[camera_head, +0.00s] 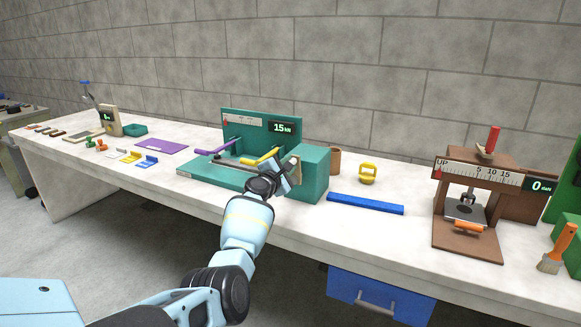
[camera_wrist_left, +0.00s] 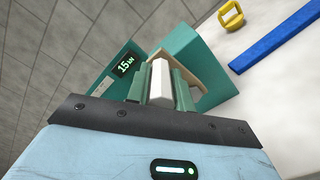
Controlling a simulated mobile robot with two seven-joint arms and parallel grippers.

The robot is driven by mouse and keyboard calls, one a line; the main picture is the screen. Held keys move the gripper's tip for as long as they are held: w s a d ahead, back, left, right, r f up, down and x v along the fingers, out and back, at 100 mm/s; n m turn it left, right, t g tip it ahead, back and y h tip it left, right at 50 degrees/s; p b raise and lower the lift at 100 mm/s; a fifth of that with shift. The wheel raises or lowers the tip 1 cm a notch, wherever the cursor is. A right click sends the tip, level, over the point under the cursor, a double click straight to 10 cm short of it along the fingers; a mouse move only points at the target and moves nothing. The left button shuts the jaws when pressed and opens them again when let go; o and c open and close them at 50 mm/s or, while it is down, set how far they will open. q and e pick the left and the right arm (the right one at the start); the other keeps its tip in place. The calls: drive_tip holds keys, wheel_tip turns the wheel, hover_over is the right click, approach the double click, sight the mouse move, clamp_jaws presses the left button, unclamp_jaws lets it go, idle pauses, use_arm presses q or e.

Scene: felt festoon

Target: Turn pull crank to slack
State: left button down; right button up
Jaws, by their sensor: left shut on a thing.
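The teal pull tester (camera_head: 314,172) stands on the bench, its dark display (camera_head: 281,127) reading 15 kN; the display also shows in the left wrist view (camera_wrist_left: 125,65). The tan crank arm (camera_head: 296,166) is on the side of its teal block and shows behind my fingers in the left wrist view (camera_wrist_left: 186,66). My left gripper (camera_head: 283,174) is at the crank, shut on its pale handle (camera_wrist_left: 160,80), which sits between the two fingers. The fingers and wrist hide part of the crank in the head view. My right gripper is not in view.
A blue bar (camera_head: 365,204) and a yellow ring-shaped piece (camera_head: 368,174) lie right of the tester. A brown press (camera_head: 467,247) stands further right. A purple mat (camera_head: 161,146) and small coloured pieces lie left. A brown cup (camera_head: 335,160) stands behind the block.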

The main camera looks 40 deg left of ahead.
use_arm(q)
drive_tip(key=shift+a, duration=0.2)
idle(0.4)
drive_tip(key=c, duration=1.2)
unclamp_jaws()
drive_tip(key=shift+c, duration=0.2)
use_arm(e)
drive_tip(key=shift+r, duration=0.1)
use_arm(q)
drive_tip(key=shift+s, duration=0.1)
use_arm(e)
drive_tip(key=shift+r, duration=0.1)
use_arm(q)
drive_tip(key=shift+s+d+r, duration=0.1)
drive_tip(key=shift+s, duration=0.1)
drive_tip(key=p+v, duration=0.3)
drive_tip(key=v, duration=0.4)
drive_tip(key=shift+p, duration=0.3)
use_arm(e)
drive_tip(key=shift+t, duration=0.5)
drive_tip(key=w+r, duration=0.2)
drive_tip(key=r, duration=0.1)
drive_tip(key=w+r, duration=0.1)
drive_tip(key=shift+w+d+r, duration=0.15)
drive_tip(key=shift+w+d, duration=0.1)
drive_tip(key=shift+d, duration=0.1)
use_arm(q)
drive_tip(key=shift+s, duration=0.15)
